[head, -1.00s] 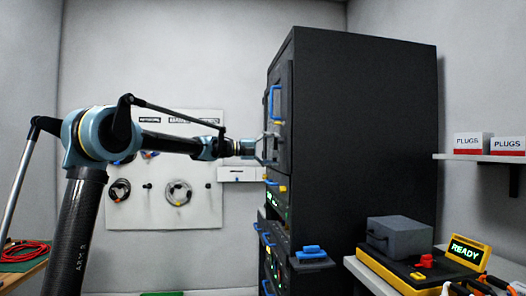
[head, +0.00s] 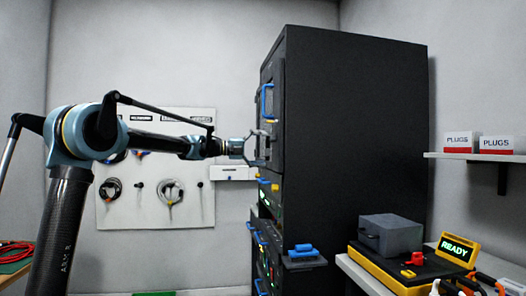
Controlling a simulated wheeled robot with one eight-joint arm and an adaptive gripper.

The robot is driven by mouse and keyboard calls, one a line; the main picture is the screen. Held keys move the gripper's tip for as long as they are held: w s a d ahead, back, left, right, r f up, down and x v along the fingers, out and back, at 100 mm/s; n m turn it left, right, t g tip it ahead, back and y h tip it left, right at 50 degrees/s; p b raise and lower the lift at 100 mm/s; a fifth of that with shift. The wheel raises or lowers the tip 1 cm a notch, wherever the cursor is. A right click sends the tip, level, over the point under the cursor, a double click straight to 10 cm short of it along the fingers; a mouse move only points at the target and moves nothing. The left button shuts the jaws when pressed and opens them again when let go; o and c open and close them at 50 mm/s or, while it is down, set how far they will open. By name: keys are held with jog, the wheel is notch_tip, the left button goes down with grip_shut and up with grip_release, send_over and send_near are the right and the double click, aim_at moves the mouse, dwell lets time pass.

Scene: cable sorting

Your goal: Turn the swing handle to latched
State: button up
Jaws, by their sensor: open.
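The tall black cabinet (head: 355,150) stands right of centre in the head view, its front seen nearly edge-on. A blue upright handle (head: 268,100) is on its upper front door. I cannot tell whether this or the small grey hardware below it is the swing handle, nor its latch position. My gripper (head: 261,147) is open beside the door front, just below the blue handle. Its fingers overlap the door edge in the picture; whether they touch or surround anything there is unclear.
Blue handles and a blue-topped ledge (head: 303,255) stick out lower on the cabinet. At right are a bench with a grey box (head: 391,234) and a READY display (head: 457,249), and a shelf with two PLUGS boxes (head: 479,144). A cable board (head: 155,200) hangs behind my arm.

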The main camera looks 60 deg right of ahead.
jog(key=v, duration=1)
jog(key=shift+w+a, duration=0.2)
jog(key=shift+w, duration=0.1)
